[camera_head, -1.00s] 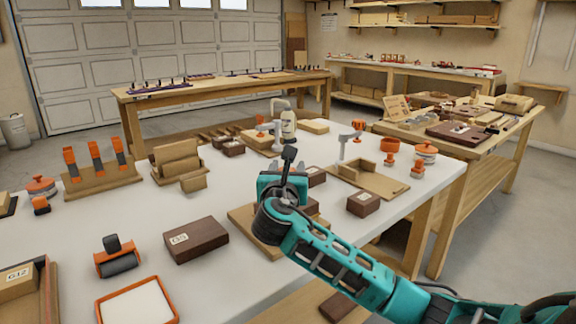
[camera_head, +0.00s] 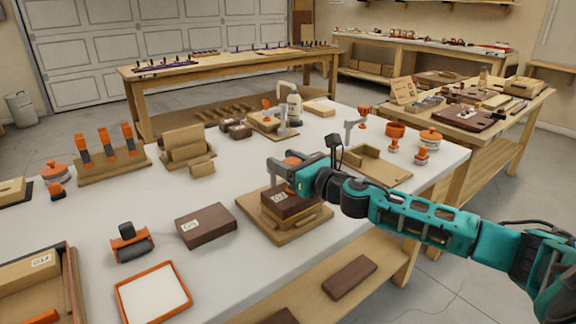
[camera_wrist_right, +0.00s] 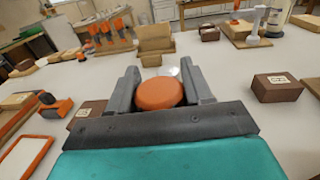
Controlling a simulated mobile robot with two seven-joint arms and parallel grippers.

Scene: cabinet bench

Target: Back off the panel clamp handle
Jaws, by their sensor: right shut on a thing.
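An orange round handle (camera_head: 293,157) sits above a dark labelled block (camera_head: 290,200) on a wooden board (camera_head: 262,226). My right gripper (camera_head: 286,168) is at the handle, above the block, with its arm coming in from the right. In the right wrist view the orange handle (camera_wrist_right: 160,93) lies between the two grey fingers (camera_wrist_right: 160,88), and the gripper is shut on it. The handle's stem and the rest of the clamp are mostly hidden by the gripper. My left gripper is not in view.
A grey post with an orange knob (camera_head: 361,117) stands behind right. Bare white tabletop (camera_head: 240,175) lies behind the board.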

